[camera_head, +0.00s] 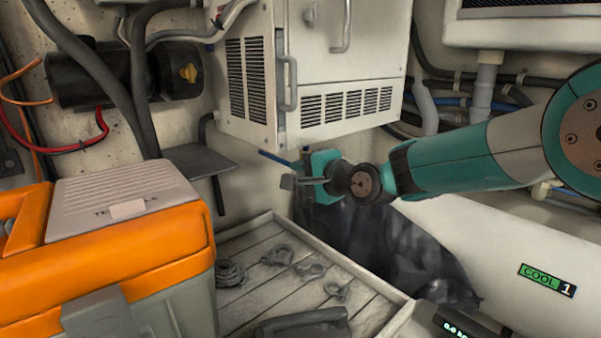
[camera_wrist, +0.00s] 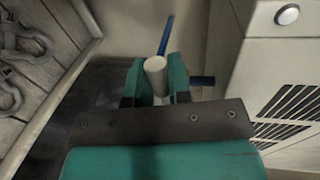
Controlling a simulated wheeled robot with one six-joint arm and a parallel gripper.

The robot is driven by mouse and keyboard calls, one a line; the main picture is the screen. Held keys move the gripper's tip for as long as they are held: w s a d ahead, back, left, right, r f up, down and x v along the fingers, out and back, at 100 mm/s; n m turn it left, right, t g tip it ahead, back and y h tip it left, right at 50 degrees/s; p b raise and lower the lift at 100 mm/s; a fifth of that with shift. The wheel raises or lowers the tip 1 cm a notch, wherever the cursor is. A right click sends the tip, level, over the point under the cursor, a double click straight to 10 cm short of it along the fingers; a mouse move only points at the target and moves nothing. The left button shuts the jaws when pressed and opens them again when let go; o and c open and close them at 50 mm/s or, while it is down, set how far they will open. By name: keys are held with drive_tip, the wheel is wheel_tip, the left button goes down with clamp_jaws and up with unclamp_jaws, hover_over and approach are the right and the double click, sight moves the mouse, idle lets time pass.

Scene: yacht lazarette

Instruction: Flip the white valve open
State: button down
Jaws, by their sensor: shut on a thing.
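My gripper (camera_wrist: 155,88) shows in the wrist view with its teal jaws closed on a short white rounded piece, the white valve (camera_wrist: 155,66), which stands between them. Only the white end of the valve shows; the rest is hidden by the jaws. A thin blue pipe (camera_wrist: 166,36) rises behind the valve, and another blue piece sticks out to the right of the jaws. In the head view my gripper (camera_head: 306,181) is below the white louvred cabinet, near the wall. The valve cannot be made out there.
The louvred cabinet (camera_head: 345,60) hangs close above my gripper. An orange toolbox (camera_head: 120,255) stands at the left. A wooden tray (camera_head: 262,232) with several shackles lies below. A white tank marked COOL 1 (camera_head: 490,245) is at the right.

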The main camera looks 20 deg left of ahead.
idle(0.3)
drive_tip(key=c, duration=1.1)
unclamp_jaws()
drive_tip(key=b+v, duration=0.4)
drive_tip(key=v, duration=1.3)
drive_tip(key=shift+d+r+b, duration=0.1)
drive_tip(key=shift+d+b, duration=0.1)
drive_tip(key=shift+b, duration=0.2)
drive_tip(key=shift+s, duration=0.1)
drive_tip(key=s+d+f+n+g+h, duration=0.2)
drive_tip(key=s+d+f+n+h, duration=0.1)
drive_tip(key=s+d, duration=0.3)
drive_tip(key=s+d+f+n+g+h, duration=0.3)
drive_tip(key=s+d+n, duration=0.2)
drive_tip(key=s, duration=0.5)
drive_tip(key=s+d+f+n+g+h, duration=0.3)
drive_tip(key=s+d+n, duration=0.2)
drive_tip(key=s+d, duration=0.3)
drive_tip(key=shift+s+f, duration=0.15)
drive_tip(key=shift+s, duration=0.4)
